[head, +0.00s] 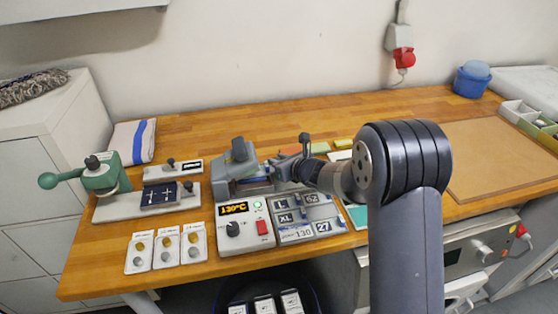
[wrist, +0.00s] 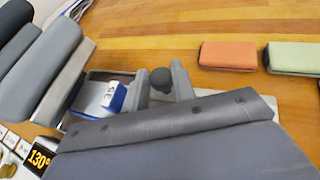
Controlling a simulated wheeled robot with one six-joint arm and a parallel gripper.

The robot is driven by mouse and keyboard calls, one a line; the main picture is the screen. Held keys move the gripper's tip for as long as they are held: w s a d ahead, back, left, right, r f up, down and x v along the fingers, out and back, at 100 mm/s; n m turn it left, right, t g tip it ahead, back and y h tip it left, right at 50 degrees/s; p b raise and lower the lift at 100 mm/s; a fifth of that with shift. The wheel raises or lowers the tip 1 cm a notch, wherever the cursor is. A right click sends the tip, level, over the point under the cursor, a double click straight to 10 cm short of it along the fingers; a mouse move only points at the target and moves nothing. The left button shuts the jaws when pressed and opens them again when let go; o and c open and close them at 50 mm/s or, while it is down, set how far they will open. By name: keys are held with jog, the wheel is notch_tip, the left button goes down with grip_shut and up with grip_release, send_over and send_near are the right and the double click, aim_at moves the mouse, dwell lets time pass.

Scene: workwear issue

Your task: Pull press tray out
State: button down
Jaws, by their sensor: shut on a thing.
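The grey heat press (head: 238,158) stands at the middle of the bench; its padded upper part (wrist: 45,60) shows at the left in the wrist view. Its tray (wrist: 97,88) lies beside and partly under the upper part, with a blue and white piece (wrist: 112,97) on it. My gripper (head: 288,168) is at the right side of the press. In the wrist view, my gripper (wrist: 157,92) is shut on a dark round knob (wrist: 160,76) at the tray's right end. The gripper body hides the lower part of the knob and the tray's near edge.
A control box (head: 245,228) reading 130°C and a rack of size plates (head: 300,222) stand in front of the press. A green hand press (head: 102,178) is to the left. Orange (wrist: 228,55) and green (wrist: 293,58) blocks lie to the right, with bare wood between.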

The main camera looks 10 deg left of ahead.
jog(key=w+d, duration=0.1)
jog(key=d, duration=0.2)
jog(key=w+d, duration=0.2)
jog(key=d, duration=0.2)
jog(key=w+d, duration=0.2)
jog(key=d, duration=0.2)
jog(key=shift+w, duration=0.15)
jog(key=c, duration=1.5)
grip_release()
jog(key=shift+o, duration=0.2)
